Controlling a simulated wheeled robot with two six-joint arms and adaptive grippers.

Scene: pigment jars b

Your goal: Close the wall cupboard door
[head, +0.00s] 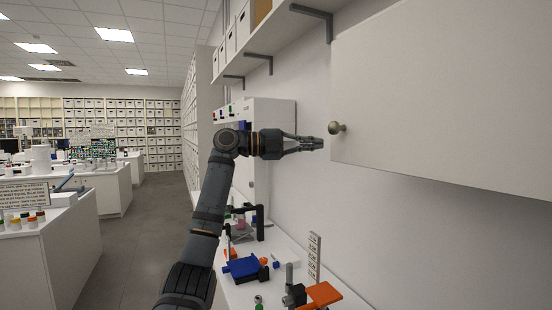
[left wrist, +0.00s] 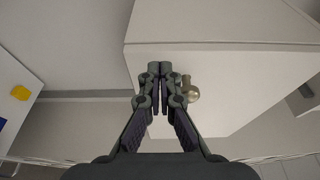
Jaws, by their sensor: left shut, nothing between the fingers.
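The wall cupboard door (head: 440,95) is a large plain white panel filling the right of the head view. A round brass knob (head: 336,127) sits near its left edge. How far the door stands open is hard to tell. My left gripper (head: 320,143) is shut and empty, its tips just left of the door's edge and slightly below the knob. In the left wrist view the shut fingertips (left wrist: 160,68) overlap the white door (left wrist: 230,85), with the knob (left wrist: 190,94) just to their right. Whether they touch the door is unclear. My right gripper is out of view.
A wall shelf (head: 275,35) with boxes and dark brackets runs above, left of the door. Below is a white bench (head: 240,290) with a blue device (head: 245,268), an orange plate (head: 318,295) and small tools. Aisle floor (head: 140,235) at left is clear.

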